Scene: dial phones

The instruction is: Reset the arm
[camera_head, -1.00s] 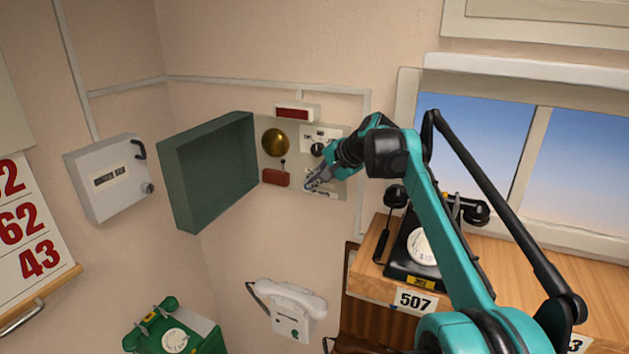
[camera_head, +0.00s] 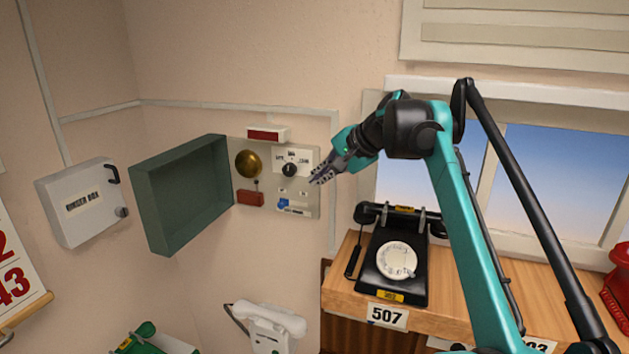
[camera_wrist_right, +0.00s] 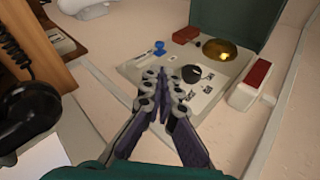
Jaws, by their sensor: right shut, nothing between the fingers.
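My right gripper (camera_head: 322,177) is shut and empty, held in front of the right edge of an open wall panel (camera_head: 304,205). It also shows in the right wrist view (camera_wrist_right: 163,75), with its fingertips together over the near part of the panel. The panel carries a black knob (camera_head: 289,170), a brass bell (camera_head: 248,164), a red block (camera_head: 250,198) and a small blue piece (camera_head: 283,204). The panel's green cover (camera_head: 180,195) stands swung open to the left. My left gripper is not in view.
A black dial phone (camera_head: 395,262) stands on the wooden shelf (camera_head: 345,290), below and right of the gripper. A white phone (camera_head: 268,325) and a grey ringer box (camera_head: 82,203) are on the walls. A red phone (camera_head: 617,290) is at the right edge.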

